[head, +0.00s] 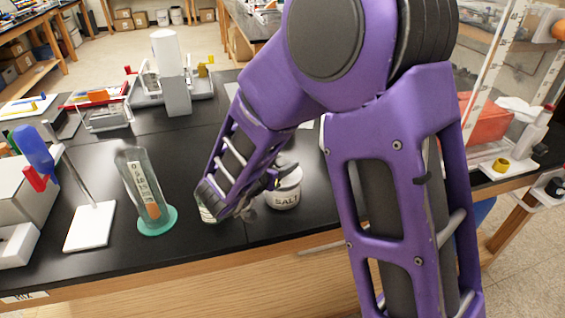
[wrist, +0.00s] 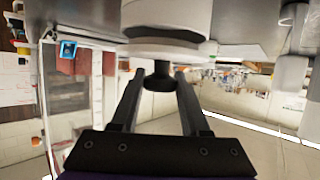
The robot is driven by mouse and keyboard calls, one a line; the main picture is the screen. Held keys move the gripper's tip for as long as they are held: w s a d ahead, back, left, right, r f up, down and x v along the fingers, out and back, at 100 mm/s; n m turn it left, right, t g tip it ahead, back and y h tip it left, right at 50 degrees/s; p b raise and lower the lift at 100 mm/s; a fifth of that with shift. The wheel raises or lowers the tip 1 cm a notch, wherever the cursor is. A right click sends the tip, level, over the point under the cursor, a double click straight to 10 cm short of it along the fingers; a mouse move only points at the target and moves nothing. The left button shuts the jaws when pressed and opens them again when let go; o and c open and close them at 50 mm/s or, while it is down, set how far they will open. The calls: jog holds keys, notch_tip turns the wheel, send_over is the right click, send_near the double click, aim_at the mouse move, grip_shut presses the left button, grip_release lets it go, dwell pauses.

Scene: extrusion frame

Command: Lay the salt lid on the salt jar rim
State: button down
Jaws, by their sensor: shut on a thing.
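The white salt jar (head: 285,194), marked SALT, stands upright on the black bench, its upper part partly hidden by my wrist and gripper. My gripper (wrist: 160,77) is shut on the dark knob of the salt lid (wrist: 158,50), a pale disc seen nearly edge-on in the wrist view. Beyond the lid in that view are a dark band and the white body of what looks like the jar (wrist: 165,13). I cannot tell whether the lid touches the rim. The lid is not clearly visible in the head view.
A glass cylinder with a green base (head: 157,218) and a white-based stand (head: 90,226) are left of my arm. A small glass item (head: 207,214) is partly hidden under my wrist. The bench's front edge (head: 150,268) is close to the jar.

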jog(key=shift+f, duration=0.6)
dwell(0.6)
jog(key=shift+c, duration=1.6)
grip_release()
